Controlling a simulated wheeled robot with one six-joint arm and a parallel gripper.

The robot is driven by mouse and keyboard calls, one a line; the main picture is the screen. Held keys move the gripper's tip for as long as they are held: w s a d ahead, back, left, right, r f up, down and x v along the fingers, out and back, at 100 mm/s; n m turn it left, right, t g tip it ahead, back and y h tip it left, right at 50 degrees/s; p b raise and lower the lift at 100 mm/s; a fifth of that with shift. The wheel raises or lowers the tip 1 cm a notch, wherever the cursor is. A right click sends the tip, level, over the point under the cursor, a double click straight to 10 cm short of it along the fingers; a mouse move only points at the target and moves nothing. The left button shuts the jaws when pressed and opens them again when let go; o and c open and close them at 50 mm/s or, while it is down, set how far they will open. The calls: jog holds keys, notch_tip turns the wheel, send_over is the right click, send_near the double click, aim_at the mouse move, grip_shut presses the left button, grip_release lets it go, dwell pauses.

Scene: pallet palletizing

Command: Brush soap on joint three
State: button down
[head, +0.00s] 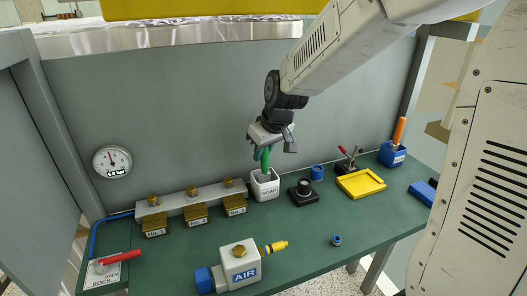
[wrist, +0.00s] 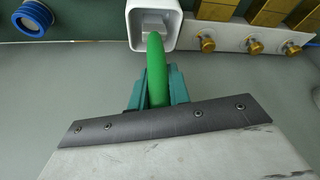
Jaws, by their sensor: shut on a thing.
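My gripper (head: 262,150) is shut on the green handle of the brush (head: 265,160), above the back middle of the bench. The handle also shows between the jaws in the wrist view (wrist: 156,65). The brush's lower end is down inside the white soap cup (head: 265,186), so its bristles are hidden. The cup's open top shows at the upper middle of the wrist view (wrist: 135,30). Left of the cup, a grey manifold (head: 175,205) carries three brass joints with numbered tags. The rightmost joint (head: 228,183) is nearest the cup; its tag digit is too small to read surely.
A pressure gauge (head: 112,161) hangs on the back panel. A red-handled valve (head: 120,257) sits front left, and an AIR unit (head: 240,265) front middle. A black-knobbed block (head: 303,193), yellow tray (head: 360,184) and blue holder (head: 392,154) stand right. The right front green surface is mostly clear.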

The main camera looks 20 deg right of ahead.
jog(key=shift+r, duration=3.5)
